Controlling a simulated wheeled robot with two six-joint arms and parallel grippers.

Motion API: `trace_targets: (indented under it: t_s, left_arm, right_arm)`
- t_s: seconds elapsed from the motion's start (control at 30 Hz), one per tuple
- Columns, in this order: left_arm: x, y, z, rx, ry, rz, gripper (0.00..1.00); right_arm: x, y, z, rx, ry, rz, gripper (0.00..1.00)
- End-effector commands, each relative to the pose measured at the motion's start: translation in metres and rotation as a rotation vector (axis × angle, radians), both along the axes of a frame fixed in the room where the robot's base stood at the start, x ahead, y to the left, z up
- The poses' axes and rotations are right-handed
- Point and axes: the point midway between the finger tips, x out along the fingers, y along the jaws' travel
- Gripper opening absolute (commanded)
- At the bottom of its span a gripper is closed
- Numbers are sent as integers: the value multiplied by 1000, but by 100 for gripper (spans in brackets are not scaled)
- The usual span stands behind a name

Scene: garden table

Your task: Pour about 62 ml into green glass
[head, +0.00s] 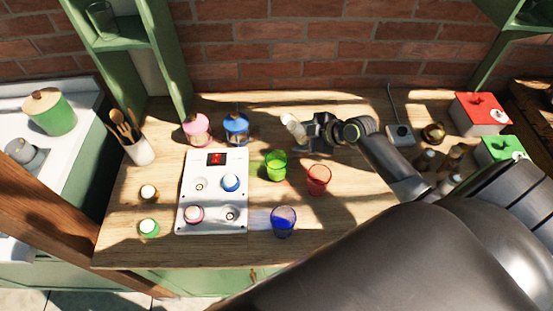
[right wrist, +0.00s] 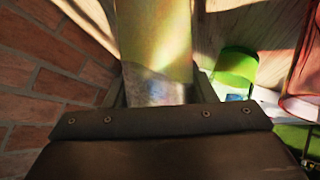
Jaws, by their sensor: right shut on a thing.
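The green glass (head: 276,166) stands upright on the wooden table, and it also shows at the right of the right wrist view (right wrist: 236,70). My right gripper (head: 309,131) is shut on a pale, roughly cylindrical container (head: 292,124), which fills the upper middle of the right wrist view (right wrist: 155,45). In the head view the container is tilted, behind and slightly right of the green glass and apart from it. No stream of liquid shows, and I cannot tell what is inside it. My left gripper is out of view.
A red glass (head: 318,180) stands right of the green one, and a blue glass (head: 283,222) nearer the front. A white panel (head: 213,212) with knobs lies to the left. The brick wall is close behind.

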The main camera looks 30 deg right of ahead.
Motion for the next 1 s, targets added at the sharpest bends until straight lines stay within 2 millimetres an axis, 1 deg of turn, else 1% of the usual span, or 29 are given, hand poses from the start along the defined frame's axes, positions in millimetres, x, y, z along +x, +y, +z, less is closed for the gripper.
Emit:
trace_targets:
  t_s: [0.03, 0.47, 0.8, 1.0]
  left_arm:
    - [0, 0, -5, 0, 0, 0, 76]
    - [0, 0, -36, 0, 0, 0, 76]
    - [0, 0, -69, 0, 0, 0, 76]
    - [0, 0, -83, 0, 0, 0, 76]
  right_arm:
    - [1, -1, -1, 22, 0, 1, 10]
    - [1, 0, 3, 256, 35, 2, 10]
    - [1, 2, 2, 447, 66, 4, 10]
    - [0, 4, 3, 536, 78, 4, 10]
